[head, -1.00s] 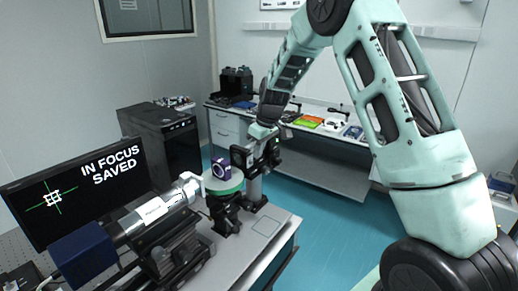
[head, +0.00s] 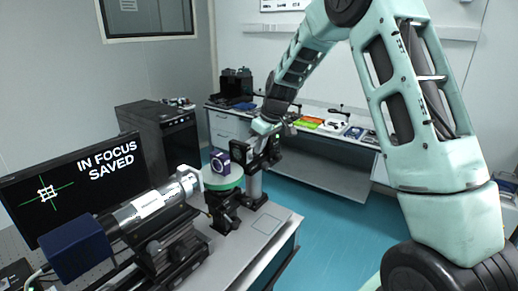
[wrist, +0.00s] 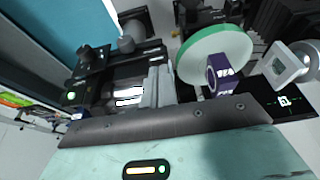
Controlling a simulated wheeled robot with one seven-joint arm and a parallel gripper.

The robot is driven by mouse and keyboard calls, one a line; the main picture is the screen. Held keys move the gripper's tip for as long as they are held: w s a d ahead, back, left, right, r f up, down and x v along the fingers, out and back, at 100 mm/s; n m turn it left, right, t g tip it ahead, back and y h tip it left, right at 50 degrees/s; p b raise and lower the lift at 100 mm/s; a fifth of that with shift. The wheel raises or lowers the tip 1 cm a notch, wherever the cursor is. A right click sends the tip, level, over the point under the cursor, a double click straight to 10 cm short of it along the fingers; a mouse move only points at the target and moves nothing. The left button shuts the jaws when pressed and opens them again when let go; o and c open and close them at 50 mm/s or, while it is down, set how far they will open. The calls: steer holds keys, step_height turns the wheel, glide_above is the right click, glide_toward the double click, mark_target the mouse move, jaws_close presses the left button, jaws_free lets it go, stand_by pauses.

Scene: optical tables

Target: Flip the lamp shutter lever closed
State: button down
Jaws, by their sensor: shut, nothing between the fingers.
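In the head view my gripper (head: 262,147) is at the dark post-mounted unit, which I take as the lamp (head: 240,153), on a grey post (head: 254,185). They overlap, so I cannot tell touching from apart. The shutter lever cannot be made out. The wrist view shows my gripper's dark and metal fingers (wrist: 143,92), shut with nothing held. A purple ring-shaped part (head: 221,165) stands on a green-rimmed disc (head: 224,183) just left of the lamp. Both also show in the wrist view, the purple part (wrist: 221,75) right of the fingers beside the disc (wrist: 214,48).
A blue-ended camera tube (head: 130,217) points at the purple part from the left. The monitor (head: 72,190) reads "IN FOCUS SAVED". The bench top (head: 262,232) is bare at front right. A back bench (head: 320,150) holds coloured trays; blue floor lies between.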

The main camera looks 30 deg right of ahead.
steer(key=shift+f, duration=0.15)
steer(key=t+b, duration=0.1)
steer(key=b, duration=0.3)
steer(key=s+f+b, duration=0.1)
steer(key=b, duration=0.4)
steer(key=shift+d+f+t+y, duration=0.25)
steer(key=shift+t+y, duration=0.05)
steer(key=shift+t, duration=0.1)
steer(key=t+b, duration=0.1)
steer(key=b, duration=0.5)
steer(key=s+t+y+b, duration=0.1)
steer(key=b, duration=0.6)
steer(key=t+b, duration=0.2)
steer(key=b, duration=0.4)
steer(key=shift+s+d+f+y+b, duration=0.15)
steer(key=shift+f+y+b, duration=0.15)
steer(key=shift+f+b, duration=0.1)
steer(key=shift+r, duration=0.1)
steer(key=shift+w+a+r+p, duration=0.1)
steer(key=shift+w+r+p, duration=0.05)
steer(key=shift+w, duration=0.2)
steer(key=shift+w+a+r+p, duration=0.1)
steer(key=shift+w+p, duration=0.05)
steer(key=shift+w, duration=0.2)
